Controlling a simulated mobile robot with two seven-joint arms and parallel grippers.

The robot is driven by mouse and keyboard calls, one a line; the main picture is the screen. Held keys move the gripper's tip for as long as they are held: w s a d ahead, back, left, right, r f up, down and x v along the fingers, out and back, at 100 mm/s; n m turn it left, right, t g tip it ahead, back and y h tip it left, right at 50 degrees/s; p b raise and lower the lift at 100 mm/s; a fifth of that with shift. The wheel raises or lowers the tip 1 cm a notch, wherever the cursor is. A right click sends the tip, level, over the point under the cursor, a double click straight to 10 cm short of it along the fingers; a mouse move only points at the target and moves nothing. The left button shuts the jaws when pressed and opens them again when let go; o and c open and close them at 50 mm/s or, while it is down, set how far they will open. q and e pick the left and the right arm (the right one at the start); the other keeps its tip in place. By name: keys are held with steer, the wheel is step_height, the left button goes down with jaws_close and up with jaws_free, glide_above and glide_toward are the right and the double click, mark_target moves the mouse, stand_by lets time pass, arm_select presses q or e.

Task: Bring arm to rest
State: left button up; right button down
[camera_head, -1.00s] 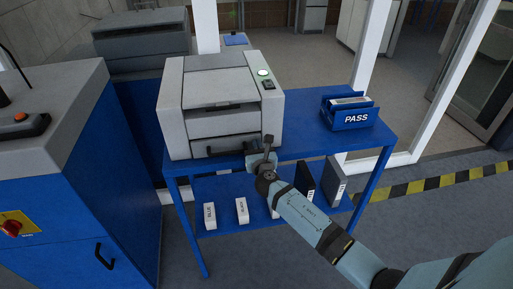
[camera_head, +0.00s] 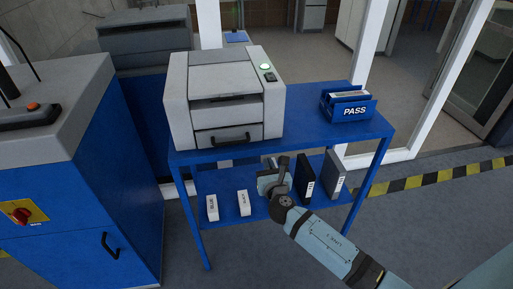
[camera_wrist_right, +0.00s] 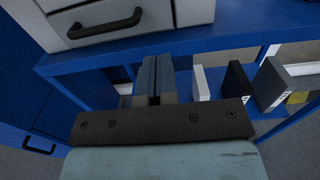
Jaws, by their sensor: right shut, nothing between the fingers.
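My right gripper (camera_head: 270,161) is in front of the blue table's near edge, below the grey machine. In the right wrist view its two fingers (camera_wrist_right: 154,98) lie together, with nothing between them. The grey machine (camera_head: 222,92) stands on the blue table (camera_head: 318,134). Its lower drawer with a dark handle (camera_head: 223,138) is flush with the front, and the handle also shows in the right wrist view (camera_wrist_right: 105,23). My gripper is apart from the handle. My left gripper is not in view.
A blue PASS tray (camera_head: 347,107) sits at the table's right end. The lower shelf holds small white boxes (camera_head: 244,203) and dark and grey binders (camera_head: 304,178) near my right arm. A blue cabinet (camera_head: 80,200) with a red switch stands at left. The floor at front is clear.

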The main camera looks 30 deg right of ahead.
steer(key=s+a+f+m+g+y+p, duration=0.1)
steer(key=s+a+f+m, duration=0.3)
steer(key=s+m, duration=0.5)
steer(key=s+a+f+m+g+y+p, duration=0.1)
steer(key=s+a+f+m+g+y, duration=0.2)
steer(key=s+m, duration=0.6)
steer(key=s+a+f+m+g+y, duration=0.2)
steer(key=s+a+f+m+y, duration=0.2)
steer(key=s+m, duration=0.5)
steer(key=f+m, duration=0.1)
steer(key=m, duration=0.1)
steer(key=shift+s+a+m+p, duration=0.15)
steer(key=shift+a+m+p, duration=0.25)
steer(key=shift+a, duration=0.1)
